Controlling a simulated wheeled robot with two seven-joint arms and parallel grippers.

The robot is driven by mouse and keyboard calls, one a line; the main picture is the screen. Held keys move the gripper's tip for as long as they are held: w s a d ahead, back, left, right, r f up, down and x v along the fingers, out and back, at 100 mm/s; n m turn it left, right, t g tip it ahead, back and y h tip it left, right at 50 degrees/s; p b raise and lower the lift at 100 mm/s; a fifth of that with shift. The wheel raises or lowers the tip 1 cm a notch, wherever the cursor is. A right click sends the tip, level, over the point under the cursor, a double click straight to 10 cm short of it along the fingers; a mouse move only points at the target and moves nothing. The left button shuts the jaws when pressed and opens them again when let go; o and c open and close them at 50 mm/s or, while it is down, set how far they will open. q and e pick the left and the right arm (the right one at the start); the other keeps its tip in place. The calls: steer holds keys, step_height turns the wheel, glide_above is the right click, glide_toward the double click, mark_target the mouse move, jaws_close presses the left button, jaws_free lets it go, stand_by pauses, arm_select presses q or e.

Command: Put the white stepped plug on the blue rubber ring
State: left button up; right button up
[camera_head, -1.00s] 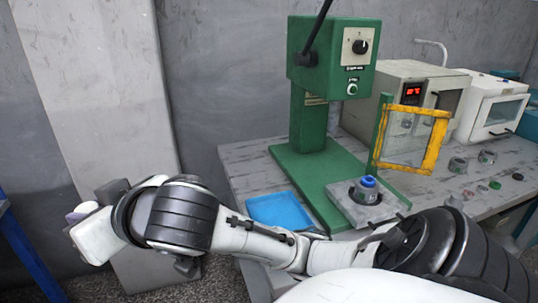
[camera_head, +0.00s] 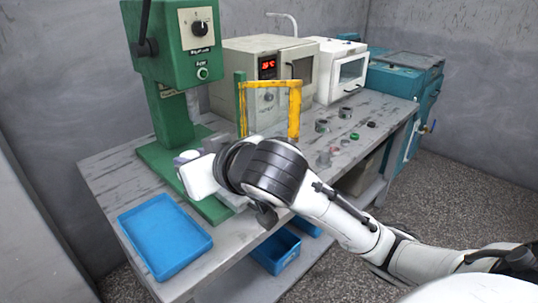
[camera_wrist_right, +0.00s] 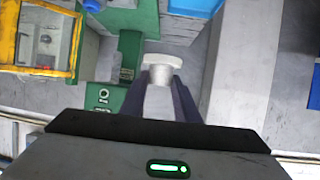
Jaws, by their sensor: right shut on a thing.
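The white stepped plug (camera_wrist_right: 160,68) is held between the fingers of my right gripper (camera_wrist_right: 166,92) in the right wrist view, its wider end pointing away from the gripper. In the head view the right gripper (camera_head: 188,160) is in front of the green press base, and its fingers are small and hard to make out. A blue round part (camera_wrist_right: 92,5), which may be the blue rubber ring, is cut off at the top left of the wrist view, apart from the plug. In the head view my arm covers its place. My left gripper is not in view.
The green press (camera_head: 172,100) stands on the grey workbench (camera_head: 105,180), with a yellow-framed guard (camera_head: 295,108) to its right. A blue tray (camera_head: 165,235) lies at the front left. Several small round parts (camera_head: 322,126) sit on the bench at right. Ovens stand behind.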

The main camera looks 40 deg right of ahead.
steer(key=w+d+f+m+h+p, duration=0.1)
steer(key=w+d, duration=0.5)
steer(key=d, duration=0.3)
steer(key=w+d+m+h+p, duration=0.1)
steer(key=w+d+p, duration=0.1)
steer(key=w+d, duration=0.55)
steer(key=f, duration=0.2)
steer(key=s+d+f, duration=0.1)
steer(key=d+f, duration=0.1)
steer(key=f, duration=0.1)
steer(key=shift+s+d+f+b, duration=0.15)
steer(key=shift+d+f+b, duration=0.05)
steer(key=shift+f+b, duration=0.1)
step_height(320, 180, down, 5)
steer(key=shift+r, duration=0.1)
steer(key=o, duration=1.1)
